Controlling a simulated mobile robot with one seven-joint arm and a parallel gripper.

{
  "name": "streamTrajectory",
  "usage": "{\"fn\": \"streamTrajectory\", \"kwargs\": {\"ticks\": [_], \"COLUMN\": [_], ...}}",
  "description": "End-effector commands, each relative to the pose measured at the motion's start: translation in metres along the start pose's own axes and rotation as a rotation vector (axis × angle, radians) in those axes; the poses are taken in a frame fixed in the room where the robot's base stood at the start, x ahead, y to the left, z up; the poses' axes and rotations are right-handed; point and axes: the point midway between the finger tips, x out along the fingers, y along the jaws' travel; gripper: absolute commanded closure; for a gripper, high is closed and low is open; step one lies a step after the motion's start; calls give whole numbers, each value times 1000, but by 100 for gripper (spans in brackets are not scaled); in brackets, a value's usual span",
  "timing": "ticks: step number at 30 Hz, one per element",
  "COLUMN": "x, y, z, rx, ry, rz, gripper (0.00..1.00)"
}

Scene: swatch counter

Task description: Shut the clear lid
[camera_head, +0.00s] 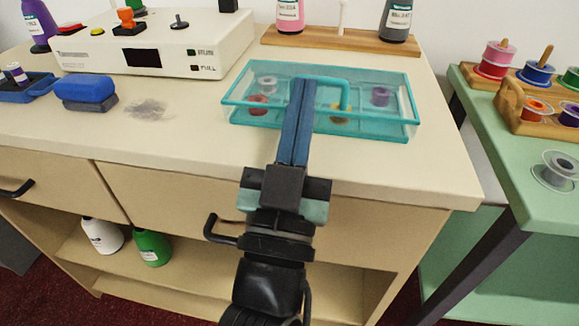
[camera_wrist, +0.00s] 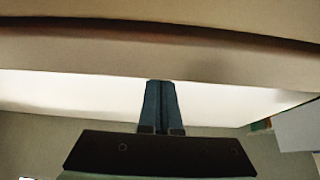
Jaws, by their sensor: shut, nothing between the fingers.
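A clear box (camera_head: 381,124) with teal edges stands on the counter, to the right of the white machine. Its clear lid shows a teal handle (camera_head: 347,92), partly hidden by my fingers; I cannot tell how far the lid is open. Several small spools show through the clear walls, one reddish (camera_head: 258,105) and one purple (camera_head: 381,96). My gripper (camera_head: 303,82) is shut and empty. Its long blue fingers reach across the box's front in the head view; whether they touch it is unclear. The wrist view shows the shut fingers (camera_wrist: 160,84), but not the box.
The white machine (camera_head: 150,42), a blue block-shaped thing (camera_head: 86,90) and a grey smudge (camera_head: 147,109) are on the left. A wooden rack (camera_head: 340,42) with bottles stands behind the box. A green table (camera_head: 520,180) with spools is at right. Drawer handles (camera_head: 216,230) jut out below.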

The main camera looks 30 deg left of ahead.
Motion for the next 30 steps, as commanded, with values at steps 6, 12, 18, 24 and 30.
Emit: {"fn": "streamTrajectory", "kwargs": {"ticks": [6, 12, 18, 24, 30], "x": [-46, -70, -90, -102, -107], "y": [1, 3, 2, 1, 0], "z": [5, 0, 0, 0, 0], "rx": [-2, -5, -3, -1, 1], "ry": [-5, -6, -7, -4, -1], "rz": [2, 5, 3, 1, 1], "gripper": [100, 100, 100, 100, 100]}}
